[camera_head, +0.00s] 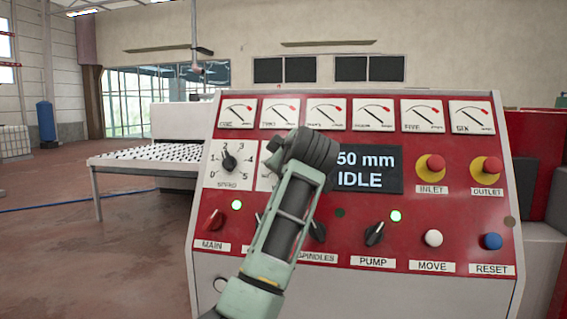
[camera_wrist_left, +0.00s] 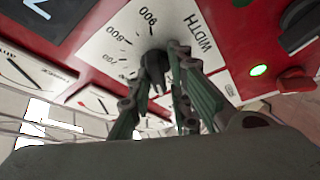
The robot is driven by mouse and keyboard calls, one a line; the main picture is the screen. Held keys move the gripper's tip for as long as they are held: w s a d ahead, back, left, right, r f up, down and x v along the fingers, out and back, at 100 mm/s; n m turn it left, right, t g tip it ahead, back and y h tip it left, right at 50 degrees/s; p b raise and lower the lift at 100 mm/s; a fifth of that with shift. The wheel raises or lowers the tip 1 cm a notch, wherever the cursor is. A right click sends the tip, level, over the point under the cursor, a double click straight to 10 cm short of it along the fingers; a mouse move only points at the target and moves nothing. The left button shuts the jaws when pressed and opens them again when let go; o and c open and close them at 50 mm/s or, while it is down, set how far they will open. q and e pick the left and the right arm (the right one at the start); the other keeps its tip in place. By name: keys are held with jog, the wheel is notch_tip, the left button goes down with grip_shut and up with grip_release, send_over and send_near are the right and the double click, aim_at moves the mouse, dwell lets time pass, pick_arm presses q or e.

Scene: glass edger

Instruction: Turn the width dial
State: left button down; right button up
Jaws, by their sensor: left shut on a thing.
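The width dial is a black knob (camera_wrist_left: 154,62) on a white scale plate (camera_wrist_left: 115,45) marked WIDTH, with numbers such as 700, 800 and 900. In the left wrist view the two fingers of my left gripper (camera_wrist_left: 161,60) are closed on the knob from both sides. In the head view my left gripper (camera_head: 274,155) and wrist are up against the panel and hide the knob and most of its plate. The display (camera_head: 365,168) shows "50 mm" and "IDLE"; my wrist covers its left edge. My right gripper is in neither view.
The red panel (camera_head: 415,205) also carries the speed dial (camera_head: 229,161), a row of gauges, the inlet button (camera_head: 431,166), the outlet button (camera_head: 487,169), the pump switch (camera_head: 375,233) and the main switch (camera_head: 213,220).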

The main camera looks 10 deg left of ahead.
pick_arm(q)
jog(key=shift+a+r, duration=0.1)
jog(key=shift+r, duration=0.55)
jog(key=c, duration=1.8)
grip_release()
jog(key=shift+o, duration=0.2)
jog(key=shift+f, duration=0.2)
jog(key=shift+w+f, duration=0.1)
jog(key=shift+f, duration=0.1)
jog(key=v, duration=1.2)
